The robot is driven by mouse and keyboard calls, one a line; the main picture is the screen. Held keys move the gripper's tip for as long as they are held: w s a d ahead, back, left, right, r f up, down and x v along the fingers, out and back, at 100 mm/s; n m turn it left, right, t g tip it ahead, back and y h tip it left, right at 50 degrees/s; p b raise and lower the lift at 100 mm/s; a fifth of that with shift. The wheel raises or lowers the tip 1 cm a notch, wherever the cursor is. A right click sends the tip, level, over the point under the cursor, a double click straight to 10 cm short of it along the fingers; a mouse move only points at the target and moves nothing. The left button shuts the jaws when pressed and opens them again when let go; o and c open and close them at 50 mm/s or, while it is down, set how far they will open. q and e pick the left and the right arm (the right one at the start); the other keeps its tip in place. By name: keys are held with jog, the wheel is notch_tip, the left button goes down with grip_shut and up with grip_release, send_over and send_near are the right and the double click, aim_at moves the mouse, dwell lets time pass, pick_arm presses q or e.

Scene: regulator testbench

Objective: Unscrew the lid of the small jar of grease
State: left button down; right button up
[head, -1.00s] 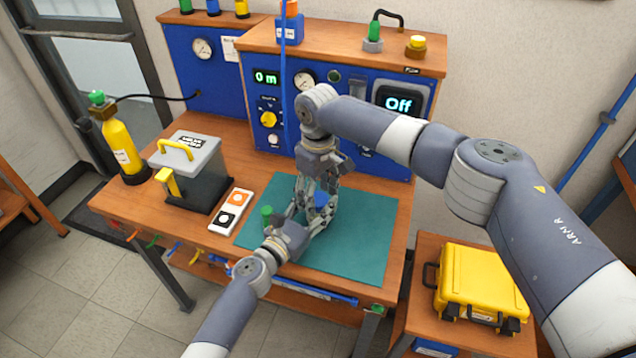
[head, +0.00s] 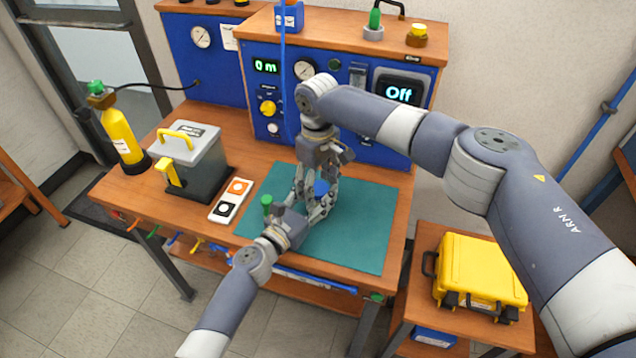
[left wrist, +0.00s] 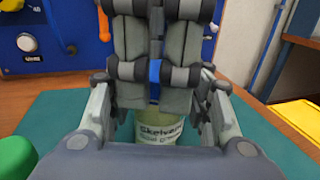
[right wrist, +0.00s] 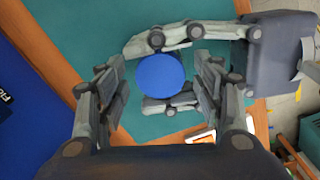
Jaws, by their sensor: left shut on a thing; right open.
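The small grease jar (left wrist: 158,131) has a pale body with printed text and a blue lid (right wrist: 160,73). It stands upright over the teal mat; the lid also shows in the head view (head: 321,187). My left gripper (right wrist: 168,72) comes in from the side and is shut on the jar's body, a finger on each side. My right gripper (right wrist: 161,85) points down from above. It is open, its fingers on opposite sides of the lid with visible gaps. In the left wrist view its fingers hide most of the lid.
The teal mat (head: 375,215) is clear at right. A green-topped item (head: 267,203) is close to my left gripper. The blue test panel (head: 290,95) is behind. A yellow case (head: 480,270) sits right.

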jog(key=shift+r, duration=2.25)
pick_arm(q)
jog(key=c, duration=0.7)
grip_release()
jog(key=shift+c, duration=0.2)
